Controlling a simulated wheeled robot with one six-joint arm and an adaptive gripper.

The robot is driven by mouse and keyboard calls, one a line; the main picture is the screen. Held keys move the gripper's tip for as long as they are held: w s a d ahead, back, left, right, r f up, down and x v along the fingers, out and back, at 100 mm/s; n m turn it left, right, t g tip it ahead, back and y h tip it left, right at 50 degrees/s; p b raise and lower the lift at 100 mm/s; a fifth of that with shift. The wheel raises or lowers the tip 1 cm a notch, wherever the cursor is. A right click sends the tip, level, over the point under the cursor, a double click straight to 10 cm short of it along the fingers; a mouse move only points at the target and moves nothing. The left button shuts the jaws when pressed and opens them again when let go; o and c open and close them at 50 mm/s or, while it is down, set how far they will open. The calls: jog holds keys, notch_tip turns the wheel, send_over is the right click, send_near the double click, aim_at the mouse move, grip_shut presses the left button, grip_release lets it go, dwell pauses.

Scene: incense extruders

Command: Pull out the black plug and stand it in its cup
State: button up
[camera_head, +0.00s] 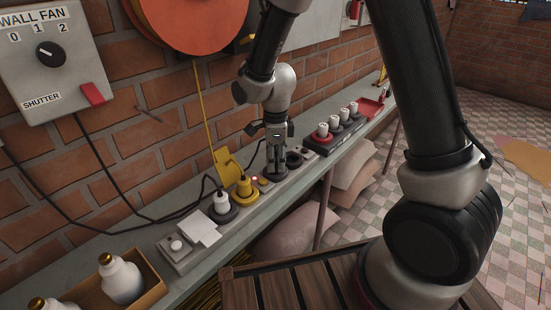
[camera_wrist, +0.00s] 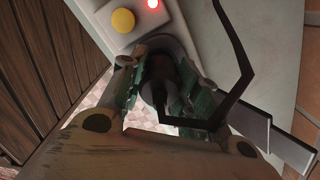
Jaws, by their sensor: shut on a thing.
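My gripper (camera_head: 277,150) points straight down over the grey outlet strip on the wall ledge. It is shut on the black plug, which shows dark between the green-padded fingers (camera_wrist: 165,88) in the wrist view. The black plug (camera_wrist: 158,70) has a dark round socket ring under its far end, and its black cable (camera_wrist: 238,55) bends away to the right. It appears upright at the strip; I cannot tell whether its pins are seated. The plug's own cup cannot be clearly identified; a dark rack (camera_head: 318,146) with several white-topped pieces stands to the right.
A yellow plug (camera_head: 243,186) and a white plug (camera_head: 221,203) stand left of my gripper, with cables nearby. An empty dark socket (camera_head: 294,159) is close on the right. A red tray (camera_head: 370,107) lies farther along. The brick wall runs close behind.

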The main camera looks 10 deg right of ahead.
jog(key=shift+f, duration=0.25)
jog(key=o, duration=1.1)
